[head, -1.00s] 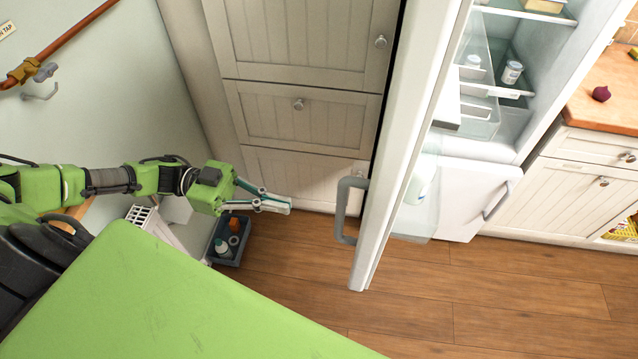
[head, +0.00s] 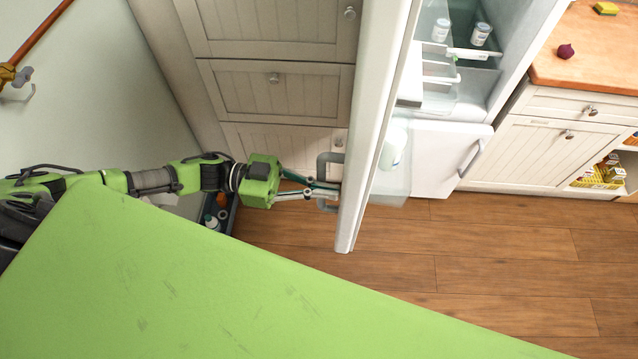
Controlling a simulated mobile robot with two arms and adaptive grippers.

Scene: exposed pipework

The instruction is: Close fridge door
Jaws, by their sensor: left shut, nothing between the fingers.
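The white fridge door (head: 375,110) stands wide open, seen nearly edge-on in the middle of the head view. Its grey handle (head: 324,168) is on the door's left face. The open fridge interior (head: 468,75) shows to the right of the door, with jars on its shelves. My left gripper (head: 337,190) is shut and empty. Its fingertips are at the lower part of the handle, close to the door's face; whether they touch it I cannot tell. My right gripper is not in view.
White panelled cupboards (head: 275,90) stand behind the door on the left. A dark crate (head: 226,217) sits on the floor, partly behind my left arm. A lower white freezer door (head: 440,160) is shut. Wooden floor (head: 480,250) is clear on the right. A worktop (head: 590,50) is at far right.

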